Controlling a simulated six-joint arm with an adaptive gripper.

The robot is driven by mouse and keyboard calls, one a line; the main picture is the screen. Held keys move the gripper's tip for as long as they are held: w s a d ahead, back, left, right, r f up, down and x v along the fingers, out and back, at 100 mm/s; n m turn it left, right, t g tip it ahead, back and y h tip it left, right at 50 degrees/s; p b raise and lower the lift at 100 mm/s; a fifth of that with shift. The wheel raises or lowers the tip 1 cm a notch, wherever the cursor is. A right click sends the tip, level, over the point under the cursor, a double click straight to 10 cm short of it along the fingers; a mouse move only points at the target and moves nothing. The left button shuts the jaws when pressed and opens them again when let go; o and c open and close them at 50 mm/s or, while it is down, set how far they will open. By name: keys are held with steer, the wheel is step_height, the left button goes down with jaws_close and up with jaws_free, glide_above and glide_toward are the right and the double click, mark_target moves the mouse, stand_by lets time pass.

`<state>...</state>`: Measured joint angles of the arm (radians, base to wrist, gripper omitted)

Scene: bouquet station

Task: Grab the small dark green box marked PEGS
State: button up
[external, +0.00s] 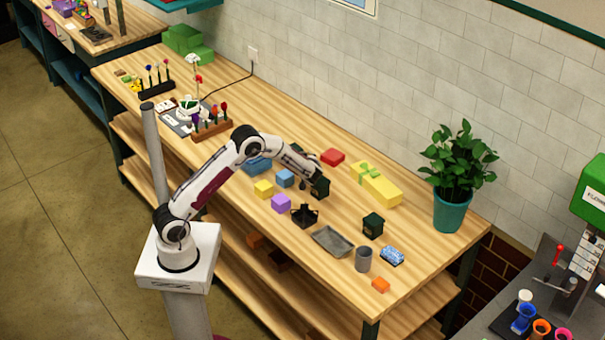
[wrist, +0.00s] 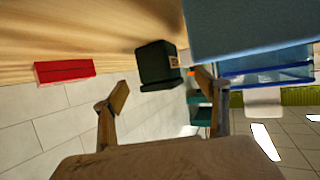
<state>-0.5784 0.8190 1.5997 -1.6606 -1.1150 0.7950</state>
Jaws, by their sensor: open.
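In the wrist view a dark green box (wrist: 155,62) with a small tan label lies beyond and between the two spread fingertips of my gripper (wrist: 165,97). It looks clear of both fingers; the label is too small to read. A second dark green box (external: 373,224) stands further right on the table. I cannot read PEGS on either one. My gripper is open and empty.
A blue block (external: 285,178) is close by and a large blue surface (wrist: 245,30) fills the wrist view's upper right. A red box (external: 332,157) also shows in the wrist view (wrist: 64,71). Nearby are a purple block (external: 281,203), black holder (external: 304,215) and yellow gift box (external: 376,184).

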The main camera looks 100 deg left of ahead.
steer(key=shift+s+a+f, duration=0.1)
steer(key=shift+a, duration=0.2)
steer(key=shift+a, duration=0.1)
steer(key=shift+x, duration=2.55)
steer(key=c, duration=1.6)
steer(key=shift+o, duration=0.2)
